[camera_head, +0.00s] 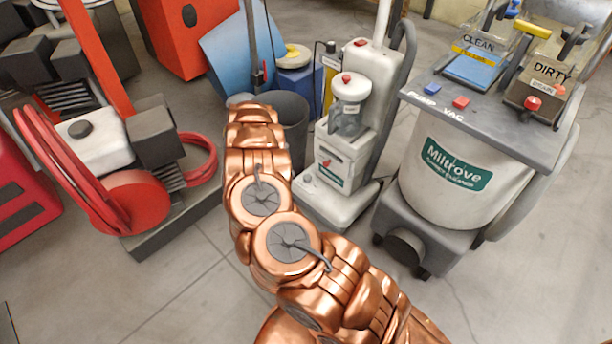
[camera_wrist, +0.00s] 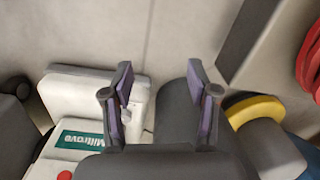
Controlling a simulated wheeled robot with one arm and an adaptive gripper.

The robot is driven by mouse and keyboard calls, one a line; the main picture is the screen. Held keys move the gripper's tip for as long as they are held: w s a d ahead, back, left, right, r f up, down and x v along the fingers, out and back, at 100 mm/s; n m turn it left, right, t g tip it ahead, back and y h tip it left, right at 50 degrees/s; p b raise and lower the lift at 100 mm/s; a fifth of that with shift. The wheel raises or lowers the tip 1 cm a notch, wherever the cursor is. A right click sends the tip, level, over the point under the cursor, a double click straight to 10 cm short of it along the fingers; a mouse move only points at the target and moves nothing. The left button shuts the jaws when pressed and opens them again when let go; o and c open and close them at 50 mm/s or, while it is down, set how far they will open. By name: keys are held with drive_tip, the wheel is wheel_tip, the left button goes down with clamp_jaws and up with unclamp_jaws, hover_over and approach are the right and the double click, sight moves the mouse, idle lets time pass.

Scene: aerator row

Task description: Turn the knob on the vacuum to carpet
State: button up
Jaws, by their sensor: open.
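The white upright vacuum (camera_head: 338,168) with a green Miltrove label stands just right of my arm in the head view. A small round detail, possibly the knob, shows on its low base (camera_head: 330,205); its setting is too small to read. In the wrist view the vacuum's white base (camera_wrist: 75,95) lies at the left, with the green label below it. My gripper (camera_wrist: 160,85) is open and empty, its two purple-lined fingers apart. The left finger overlaps the right edge of the base in the picture; contact cannot be told. The head view does not show the fingers.
A dark grey bin (camera_head: 294,125) stands left of the vacuum, close behind my arm. A red-hosed machine (camera_head: 140,200) stands left. A grey-and-white extraction machine (camera_head: 470,180) with clean and dirty tanks stands right. The front-left floor is clear.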

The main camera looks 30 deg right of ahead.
drive_tip(key=d+f+m+h, duration=0.2)
drive_tip(key=d+f+h, duration=0.15)
drive_tip(key=d, duration=0.65)
drive_tip(key=h, duration=0.2)
approach(307, 177)
drive_tip(key=d+f, duration=0.1)
drive_tip(key=shift+m+t+y, duration=0.35)
drive_tip(key=shift+m+t, duration=0.05)
drive_tip(key=b+x, duration=0.2)
drive_tip(key=x, duration=0.5)
drive_tip(key=shift+s+d+f, duration=0.1)
drive_tip(key=shift+s+f, duration=0.05)
drive_tip(key=shift+f, duration=0.15)
drive_tip(key=shift+c, duration=0.3)
clamp_jaws()
